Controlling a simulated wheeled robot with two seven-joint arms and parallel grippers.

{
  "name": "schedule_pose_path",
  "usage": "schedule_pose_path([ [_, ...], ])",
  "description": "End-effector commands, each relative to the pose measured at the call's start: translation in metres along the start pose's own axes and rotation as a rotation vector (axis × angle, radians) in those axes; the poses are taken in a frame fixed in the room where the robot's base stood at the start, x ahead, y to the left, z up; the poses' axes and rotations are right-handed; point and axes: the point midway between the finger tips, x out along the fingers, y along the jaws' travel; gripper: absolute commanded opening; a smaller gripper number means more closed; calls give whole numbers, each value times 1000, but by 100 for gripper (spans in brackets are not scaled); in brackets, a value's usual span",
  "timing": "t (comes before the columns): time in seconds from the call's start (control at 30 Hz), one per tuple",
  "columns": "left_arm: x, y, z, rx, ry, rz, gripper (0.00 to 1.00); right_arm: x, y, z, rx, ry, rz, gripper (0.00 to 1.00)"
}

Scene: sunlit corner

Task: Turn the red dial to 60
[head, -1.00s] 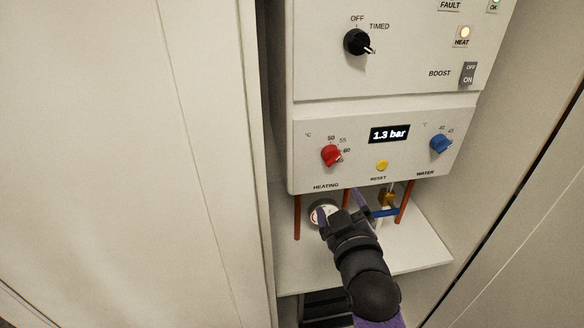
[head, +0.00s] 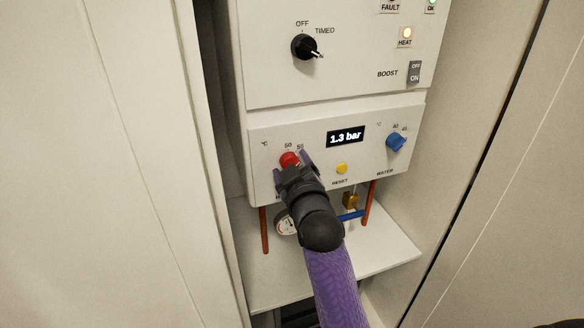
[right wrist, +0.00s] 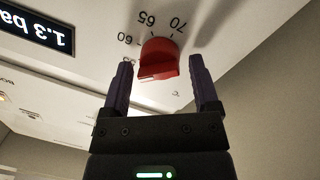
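The red dial (head: 288,159) is on the lower white panel, left of the display, above the heating label. My right gripper (head: 293,166) is at the dial and hides part of its scale. In the right wrist view the red dial (right wrist: 158,58) sits between the two purple fingers of my right gripper (right wrist: 160,75). The fingers are apart, one on each side, with gaps showing, so the gripper is open. The marks 60, 65 and 70 show upside down around the dial. I cannot tell which mark its pointer meets.
A display (head: 345,136) reads 1.3 bar. A yellow reset button (head: 341,168) and a blue dial (head: 396,142) are to the right. A black knob (head: 304,47) and boost switch (head: 414,72) are above. Pipes, a gauge (head: 286,225) and a shelf (head: 375,252) lie below.

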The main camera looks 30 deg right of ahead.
Motion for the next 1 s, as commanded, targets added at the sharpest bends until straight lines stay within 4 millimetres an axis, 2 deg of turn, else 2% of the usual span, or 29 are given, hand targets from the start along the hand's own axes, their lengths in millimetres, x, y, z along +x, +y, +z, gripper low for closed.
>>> schedule_pose_path([
  [0.03, 0, 0, 0, 0, 0, 0, 59, 0, 0, 0, 0, 0, 0, 65],
  [0.07, 0, 0, 0, 0, 0, 0, 59, 0, 0, 0, 0, 0, 0, 59],
  [0.33, 0, -1, 1, 0, -1, -2, 59, 0, -1, 0, 0, -1, -1, 2],
  [0.67, -9, -2, 0, 1, 0, -3, 59, 0, 0, -1, 51, -7, -6, 0],
  [1.0, -42, -4, -3, 1, 4, -8, 59, 0, 2, -4, 296, -26, -19, 0],
])
